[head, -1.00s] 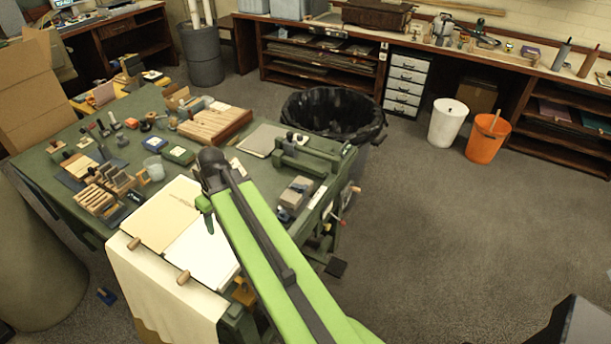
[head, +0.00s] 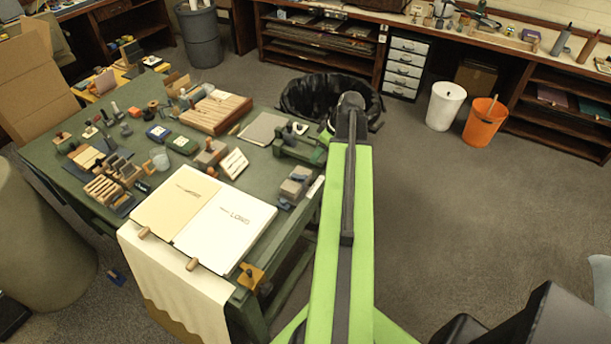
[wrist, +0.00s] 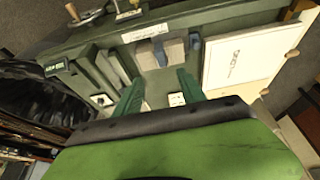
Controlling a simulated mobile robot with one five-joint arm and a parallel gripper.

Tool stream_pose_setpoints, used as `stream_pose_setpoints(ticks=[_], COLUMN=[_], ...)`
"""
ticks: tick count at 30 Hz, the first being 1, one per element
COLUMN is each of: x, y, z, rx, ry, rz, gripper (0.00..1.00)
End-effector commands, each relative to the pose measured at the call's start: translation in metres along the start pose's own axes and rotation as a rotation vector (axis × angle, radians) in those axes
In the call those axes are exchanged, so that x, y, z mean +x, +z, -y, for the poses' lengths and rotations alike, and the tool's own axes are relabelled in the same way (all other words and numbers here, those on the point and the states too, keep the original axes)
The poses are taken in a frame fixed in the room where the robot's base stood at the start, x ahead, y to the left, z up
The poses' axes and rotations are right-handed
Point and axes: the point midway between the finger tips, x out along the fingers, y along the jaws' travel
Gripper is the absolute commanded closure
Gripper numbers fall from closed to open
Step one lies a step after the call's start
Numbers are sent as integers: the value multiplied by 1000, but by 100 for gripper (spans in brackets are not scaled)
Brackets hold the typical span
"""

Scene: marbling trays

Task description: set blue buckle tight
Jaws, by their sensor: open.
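A grey block (head: 293,188) sits near the right edge of the green table, with blue parts at its side. My gripper (wrist: 158,88) shows in the wrist view as two green fingers, spread apart and empty. The block lies beyond the fingertips, apart from them. In the head view my arm hides the gripper.
The green table (head: 215,158) holds an open book (head: 228,222), wooden racks and small tools. A green press-like fixture (head: 295,147) stands at its right edge. A black-lined bin (head: 308,95) is behind. Floor to the right is clear, with white and orange bins farther back.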

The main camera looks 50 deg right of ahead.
Motion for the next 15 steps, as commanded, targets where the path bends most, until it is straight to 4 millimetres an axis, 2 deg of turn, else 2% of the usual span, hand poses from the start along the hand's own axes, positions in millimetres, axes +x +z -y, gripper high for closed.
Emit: stream_pose_setpoints(ticks=[1, 15], x=[17, 120], y=[3, 3], z=[0, 0], rx=[-1, -2], ry=[0, 0], rz=[0, 0], gripper=[53, 53])
